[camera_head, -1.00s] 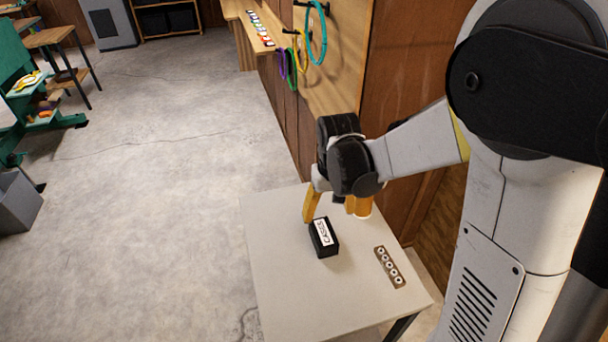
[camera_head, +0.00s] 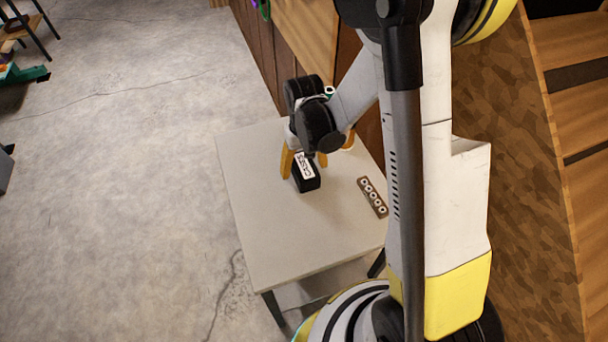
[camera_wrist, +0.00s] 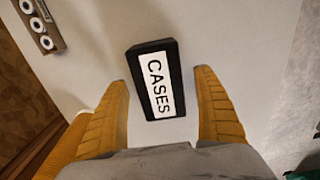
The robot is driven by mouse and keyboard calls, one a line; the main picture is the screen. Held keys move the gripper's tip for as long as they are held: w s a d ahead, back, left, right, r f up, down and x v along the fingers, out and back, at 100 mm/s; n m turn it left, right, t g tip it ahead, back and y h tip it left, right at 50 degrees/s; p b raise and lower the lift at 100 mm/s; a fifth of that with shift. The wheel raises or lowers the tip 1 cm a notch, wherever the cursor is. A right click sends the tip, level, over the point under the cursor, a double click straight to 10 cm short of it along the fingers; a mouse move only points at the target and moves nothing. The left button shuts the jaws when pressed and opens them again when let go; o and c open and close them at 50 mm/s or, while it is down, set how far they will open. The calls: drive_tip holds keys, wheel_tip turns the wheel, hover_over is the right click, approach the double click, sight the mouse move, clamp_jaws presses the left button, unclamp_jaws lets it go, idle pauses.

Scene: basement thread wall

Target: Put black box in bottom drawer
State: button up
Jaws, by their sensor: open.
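The black box (camera_head: 309,184) lies on the small light table and has a white label reading "CASES". It also shows in the wrist view (camera_wrist: 155,48), label towards the camera. In the wrist view one finger is on each side of the box's lower part, with pale tabletop showing between each finger and the box. The box is not gripped. I cannot make out a bottom drawer in either view.
The light table (camera_head: 260,235) has free room in front and on the left. A brown strip with several white rings (camera_head: 372,197) lies right of the box. A wooden wall stands behind, and a wooden structure with dark gaps (camera_head: 575,75) is at the far right.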

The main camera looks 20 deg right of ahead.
drive_tip(key=shift+f, duration=0.45)
drive_tip(key=shift+r, duration=0.1)
drive_tip(key=c, duration=1.4)
drive_tip(key=shift+r+p, duration=1.4)
drive_tip(key=shift+r, duration=0.95)
drive_tip(key=s+d+r+p, duration=0.4)
drive_tip(key=s+d+r, duration=0.2)
drive_tip(key=s+d, duration=0.15)
wheel_tip(320, 180, up, 2)
hover_over(304, 165)
